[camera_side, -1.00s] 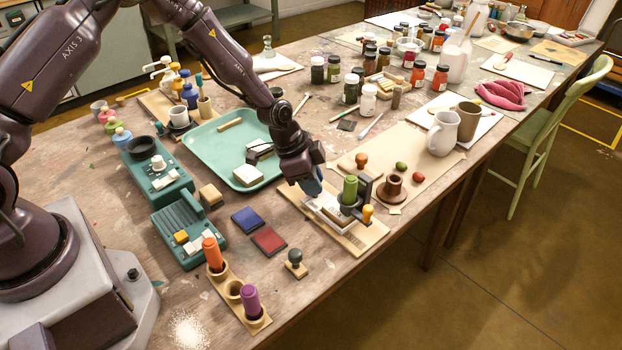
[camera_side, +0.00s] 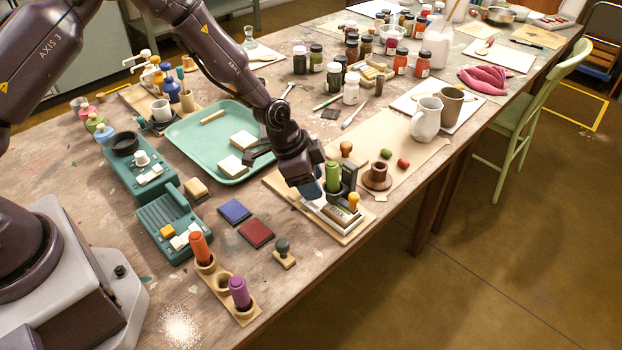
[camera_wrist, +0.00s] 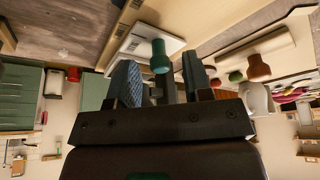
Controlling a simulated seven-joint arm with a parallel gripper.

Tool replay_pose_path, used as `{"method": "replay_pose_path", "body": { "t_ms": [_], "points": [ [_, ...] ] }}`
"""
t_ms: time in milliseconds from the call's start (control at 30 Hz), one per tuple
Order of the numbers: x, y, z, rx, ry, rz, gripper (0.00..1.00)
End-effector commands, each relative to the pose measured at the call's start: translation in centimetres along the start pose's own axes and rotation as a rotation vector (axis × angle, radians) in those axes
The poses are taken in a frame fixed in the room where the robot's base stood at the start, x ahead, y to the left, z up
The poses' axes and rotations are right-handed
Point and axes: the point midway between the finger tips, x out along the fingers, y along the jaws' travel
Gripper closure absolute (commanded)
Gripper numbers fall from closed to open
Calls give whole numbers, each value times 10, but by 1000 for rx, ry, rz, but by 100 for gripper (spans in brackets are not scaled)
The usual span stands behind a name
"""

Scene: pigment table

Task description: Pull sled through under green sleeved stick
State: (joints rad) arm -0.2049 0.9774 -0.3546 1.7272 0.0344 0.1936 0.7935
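The stick with the green sleeve (camera_side: 333,176) stands upright at a dark holder (camera_side: 349,180) on a pale wooden board (camera_side: 277,184). A white, block-like piece, seemingly the sled (camera_side: 338,222), lies low on the board beside the stick's foot. A yellow knob (camera_side: 354,200) stands at its right end. My gripper (camera_side: 308,192) is low over the board, just left of the green stick, and hides part of the white piece. In the wrist view, the fingers of my gripper (camera_wrist: 160,82) are apart. The green sleeve (camera_wrist: 159,55) shows between and beyond them. I cannot tell whether they touch anything.
A teal tray (camera_side: 185,150) with pale blocks lies behind left. Blue (camera_side: 234,211) and red (camera_side: 256,234) pads and a dark-knobbed stamp (camera_side: 283,252) are in front. A brown spool (camera_side: 377,176) and a white jug (camera_side: 426,120) stand right. The table edge is close by.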

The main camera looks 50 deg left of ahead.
Motion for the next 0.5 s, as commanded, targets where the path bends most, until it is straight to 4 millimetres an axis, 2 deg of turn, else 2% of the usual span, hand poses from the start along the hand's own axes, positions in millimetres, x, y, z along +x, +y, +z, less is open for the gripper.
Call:
{"method": "replay_pose_path", "body": {
  "t_ms": [133,233,500],
  "points": [
    [-4,0,0,0,1,-1,54],
    [-16,-1,-1,0,2,-2,54],
    [-76,-2,0,0,3,-5,54]
  ]
}}
